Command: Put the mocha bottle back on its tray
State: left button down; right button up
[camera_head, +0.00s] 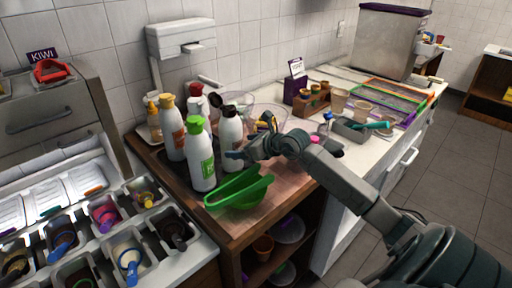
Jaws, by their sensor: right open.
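Several white bottles stand upright close together on the brown counter. One has a black cap (231,132), one a green cap and green label (201,158), one a yellow cap and orange label (170,128), and one a red cap (196,104). I cannot read which is mocha; the black-capped one is nearest my right gripper. My right gripper (246,150) is open, just right of the black-capped bottle and partly in front of its lower side. I cannot tell whether they touch. A tray (148,137) shows partly behind the bottles. My left gripper is out of view.
A green scoop-shaped holder (238,190) lies in front of the bottles. Clear bowls (268,114) stand behind my right gripper. Topping bins with spoons (130,265) fill the lower left.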

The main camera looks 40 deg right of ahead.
jog(key=v, duration=0.4)
jog(key=shift+b, duration=0.35)
notch_tip(320, 180, up, 10)
jog(key=s+p, duration=0.2)
jog(key=p, duration=0.4)
jog(key=shift+d, duration=0.2)
